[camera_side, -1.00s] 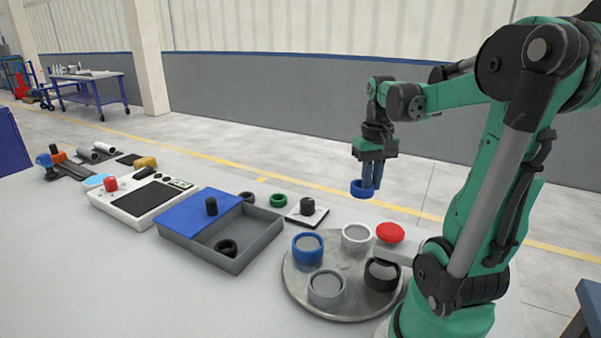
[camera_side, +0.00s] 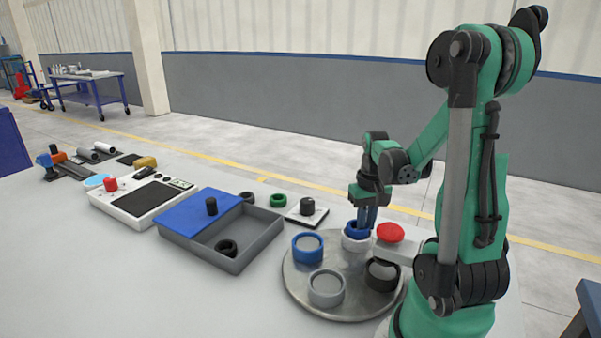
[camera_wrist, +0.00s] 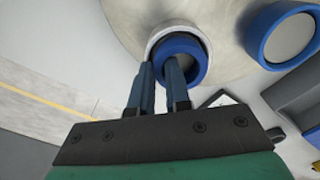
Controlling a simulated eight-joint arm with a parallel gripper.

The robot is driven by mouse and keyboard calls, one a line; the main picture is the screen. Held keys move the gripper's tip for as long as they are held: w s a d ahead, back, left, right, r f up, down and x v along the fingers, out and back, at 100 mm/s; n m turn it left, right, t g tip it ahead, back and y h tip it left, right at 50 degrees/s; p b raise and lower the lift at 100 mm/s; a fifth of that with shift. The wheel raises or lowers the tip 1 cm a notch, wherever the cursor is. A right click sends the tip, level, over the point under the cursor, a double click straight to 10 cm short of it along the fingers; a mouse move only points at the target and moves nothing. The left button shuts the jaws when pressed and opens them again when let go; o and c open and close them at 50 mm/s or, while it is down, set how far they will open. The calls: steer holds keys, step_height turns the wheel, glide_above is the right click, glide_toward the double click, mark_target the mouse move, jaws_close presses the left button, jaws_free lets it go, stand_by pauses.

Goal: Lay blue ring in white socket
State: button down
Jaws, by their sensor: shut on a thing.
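The blue ring (camera_side: 356,229) is at the top of the white socket (camera_side: 355,243), on the back of the round plate. My gripper (camera_side: 366,216) is shut on the ring's wall, pointing down. In the wrist view the blue ring (camera_wrist: 183,60) lies over the white socket (camera_wrist: 160,32), whose rim shows past it on the upper left. The ring looks slightly off centre from the socket there. I cannot tell whether it rests fully on the socket. My fingers (camera_wrist: 160,76) come from below in that view and hide part of the ring.
The round grey plate (camera_side: 345,305) also carries a blue socket (camera_side: 307,247), a grey socket (camera_side: 326,288) and a black socket (camera_side: 382,275). A red button (camera_side: 390,232) stands close right of the white socket. A grey tray (camera_side: 240,258) with a black ring (camera_side: 227,248) lies left.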

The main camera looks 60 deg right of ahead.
steer(key=shift+f, duration=0.4)
steer(key=c, duration=0.9)
jaws_free()
steer(key=shift+o, duration=0.2)
steer(key=shift+r, duration=0.1)
step_height(320, 180, up, 12)
steer(key=w+a+f+n+t, duration=0.1)
steer(key=w+a+n+t, duration=0.2)
steer(key=a, duration=0.8)
steer(key=w+a+f+n+t, duration=0.1)
steer(key=w+a+n+t, duration=0.3)
steer(key=a, duration=0.6)
steer(key=w+n, duration=0.2)
steer(key=w, duration=0.1)
steer(key=shift+a+f, duration=0.15)
steer(key=shift+a, duration=0.25)
